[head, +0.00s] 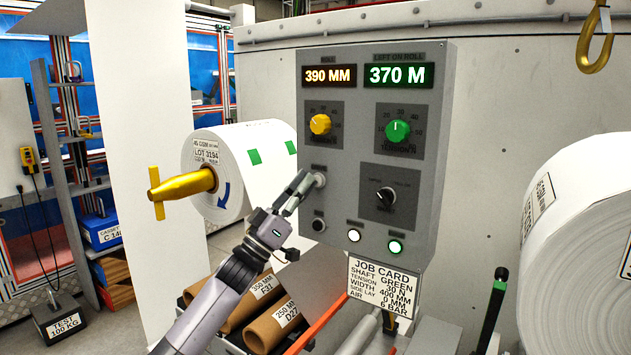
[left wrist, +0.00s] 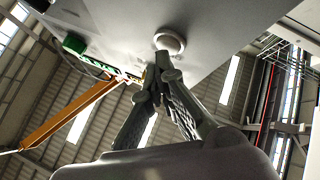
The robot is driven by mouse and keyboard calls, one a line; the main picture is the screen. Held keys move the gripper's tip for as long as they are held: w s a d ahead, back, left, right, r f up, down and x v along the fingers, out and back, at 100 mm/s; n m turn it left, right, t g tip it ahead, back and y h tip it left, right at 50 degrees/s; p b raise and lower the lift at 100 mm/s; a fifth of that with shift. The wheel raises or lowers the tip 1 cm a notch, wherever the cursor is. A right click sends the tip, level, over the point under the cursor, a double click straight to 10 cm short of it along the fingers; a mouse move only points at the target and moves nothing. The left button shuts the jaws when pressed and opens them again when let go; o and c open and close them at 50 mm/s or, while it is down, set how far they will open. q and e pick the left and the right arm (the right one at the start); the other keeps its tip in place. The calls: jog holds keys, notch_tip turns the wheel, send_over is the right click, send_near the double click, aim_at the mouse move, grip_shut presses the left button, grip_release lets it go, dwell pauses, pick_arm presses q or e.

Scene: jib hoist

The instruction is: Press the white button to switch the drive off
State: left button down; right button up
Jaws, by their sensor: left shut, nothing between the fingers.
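The grey control panel (head: 345,140) stands in the middle of the head view. A pale round button (head: 319,180) is at its left side; in the left wrist view a pale round button (left wrist: 169,42) sits just beyond my fingertips. A black button (head: 318,225) is below it, with a lit white button (head: 354,236) and a lit green-rimmed button (head: 395,247) to the right. My left gripper (head: 306,184) is shut and empty, its tips right beside the upper pale button. I cannot tell whether they touch it. My right gripper is not in view.
A yellow dial (head: 320,125), a green dial (head: 397,129) and a black selector (head: 386,196) stick out of the panel. A paper roll (head: 235,150) on a yellow shaft is at left; another roll (head: 580,250) is at right. Cardboard cores (head: 272,328) lie below my left arm.

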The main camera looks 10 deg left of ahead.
pick_arm(q)
jog(key=s+a+p, duration=0.2)
jog(key=s, duration=0.3)
jog(key=shift+s, duration=0.4)
dwell(0.3)
